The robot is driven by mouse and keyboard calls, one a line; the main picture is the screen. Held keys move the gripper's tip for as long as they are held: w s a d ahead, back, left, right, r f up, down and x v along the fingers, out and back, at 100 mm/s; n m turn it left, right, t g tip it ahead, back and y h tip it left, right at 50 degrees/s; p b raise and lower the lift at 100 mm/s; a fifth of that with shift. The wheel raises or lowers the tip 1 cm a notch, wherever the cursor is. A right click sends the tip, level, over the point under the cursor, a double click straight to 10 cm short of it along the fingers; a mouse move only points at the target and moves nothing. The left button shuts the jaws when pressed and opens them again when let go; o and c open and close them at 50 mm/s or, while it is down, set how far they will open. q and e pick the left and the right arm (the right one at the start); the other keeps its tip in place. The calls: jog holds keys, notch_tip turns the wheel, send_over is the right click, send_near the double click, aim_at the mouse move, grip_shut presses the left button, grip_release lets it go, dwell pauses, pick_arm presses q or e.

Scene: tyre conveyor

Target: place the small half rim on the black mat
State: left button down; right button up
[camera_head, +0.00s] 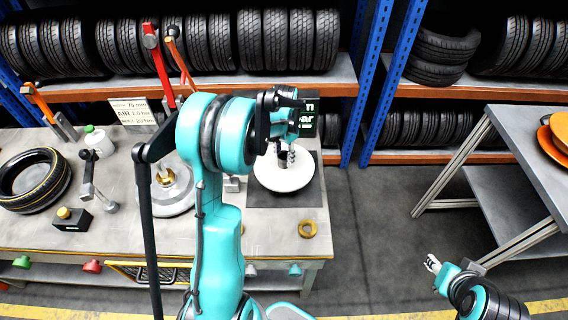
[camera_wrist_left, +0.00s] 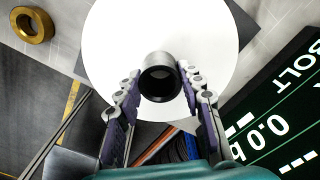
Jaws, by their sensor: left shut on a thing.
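The small half rim (camera_head: 284,176) is a white disc over the black mat (camera_head: 290,199). My left gripper (camera_head: 284,152) is shut on its upright hub from above; the left wrist view shows the dark hollow hub (camera_wrist_left: 160,80) between the two fingers. The mat's dark edges show around the disc in both views. I cannot tell whether the disc touches the mat or hangs slightly above it. My right gripper (camera_head: 433,263) is far to the right, away from the bench; its fingers are too small to read.
A brass ring (camera_head: 307,229) lies near the mat's front edge. A silver rim (camera_head: 172,198) and a tyre (camera_head: 34,182) lie left on the bench. A dark display (camera_head: 307,117) stands close behind the mat. A side table (camera_head: 532,133) holds orange discs.

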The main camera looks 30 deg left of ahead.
aim_at(284, 163)
pick_arm(q)
jog(key=shift+f+b, duration=0.4)
jog(key=shift+f, duration=1.65)
jog(key=shift+f, duration=0.1)
jog(key=c, duration=1)
grip_release()
